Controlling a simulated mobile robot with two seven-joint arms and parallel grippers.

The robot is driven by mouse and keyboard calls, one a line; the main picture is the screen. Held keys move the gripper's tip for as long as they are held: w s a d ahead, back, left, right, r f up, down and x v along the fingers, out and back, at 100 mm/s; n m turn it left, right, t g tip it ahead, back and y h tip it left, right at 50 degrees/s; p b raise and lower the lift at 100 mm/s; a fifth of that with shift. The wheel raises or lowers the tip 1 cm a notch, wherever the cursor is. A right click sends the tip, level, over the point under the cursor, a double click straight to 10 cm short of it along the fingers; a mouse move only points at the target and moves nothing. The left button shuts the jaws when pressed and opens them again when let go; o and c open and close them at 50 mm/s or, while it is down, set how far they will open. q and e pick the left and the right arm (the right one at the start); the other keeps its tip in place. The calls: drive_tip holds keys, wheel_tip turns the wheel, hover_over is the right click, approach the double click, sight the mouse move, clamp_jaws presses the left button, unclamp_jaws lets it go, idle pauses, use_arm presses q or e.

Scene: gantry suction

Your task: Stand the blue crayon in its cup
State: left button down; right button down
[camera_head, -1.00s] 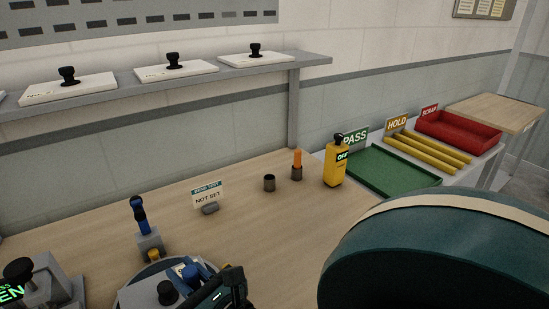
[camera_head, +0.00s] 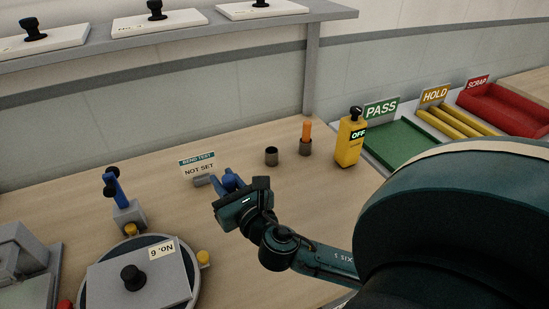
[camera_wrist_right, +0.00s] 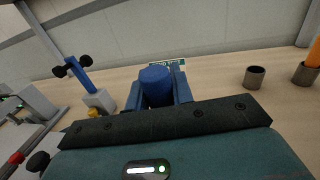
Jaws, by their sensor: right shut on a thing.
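The blue crayon (camera_wrist_right: 155,82) is a thick blue cylinder between the fingers of my right gripper (camera_wrist_right: 162,92) in the right wrist view. In the head view my right gripper (camera_head: 233,186) is shut on it above the bench, in front of the NOT SET sign. Only a little blue shows there, and the crayon's lower part is hidden. An empty dark cup (camera_head: 271,156) stands on the bench to the right and behind the gripper, apart from it. It also shows in the right wrist view (camera_wrist_right: 254,77). My left gripper is not in view.
An orange crayon (camera_head: 306,131) stands in a second cup (camera_head: 305,148) beside the empty one. A yellow OFF device (camera_head: 350,146) stands to their right. The NOT SET sign (camera_head: 198,167) is behind the gripper. A No. 6 plate (camera_head: 140,274) lies on a round fixture at front left.

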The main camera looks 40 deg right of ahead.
drive_tip(key=w+d+r+m+g+h+b, duration=0.1)
drive_tip(key=w+d+m+h, duration=0.2)
drive_tip(key=d, duration=0.5)
drive_tip(key=w+d+r+m+g+h, duration=0.1)
drive_tip(key=w+d+h, duration=0.1)
drive_tip(key=w+d, duration=0.45)
drive_tip(key=w+d+r+m+g+h+b, duration=0.1)
drive_tip(key=w+d+h, duration=0.2)
drive_tip(key=d, duration=0.6)
drive_tip(key=shift+m, duration=0.3)
drive_tip(key=f+b, duration=0.1)
drive_tip(key=f, duration=0.2)
drive_tip(key=f+b, duration=0.1)
drive_tip(key=f, duration=0.2)
drive_tip(key=f+b, duration=0.1)
drive_tip(key=f, duration=0.2)
drive_tip(key=shift+w+d, duration=0.15)
drive_tip(key=shift+d, duration=0.25)
drive_tip(key=shift+f, duration=0.35)
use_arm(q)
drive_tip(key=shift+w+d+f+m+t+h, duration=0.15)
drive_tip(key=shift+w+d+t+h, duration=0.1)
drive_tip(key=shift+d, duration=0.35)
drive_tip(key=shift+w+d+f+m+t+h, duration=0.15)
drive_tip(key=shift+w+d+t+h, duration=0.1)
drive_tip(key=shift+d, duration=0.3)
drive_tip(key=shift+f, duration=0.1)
use_arm(e)
drive_tip(key=shift+f, duration=0.1)
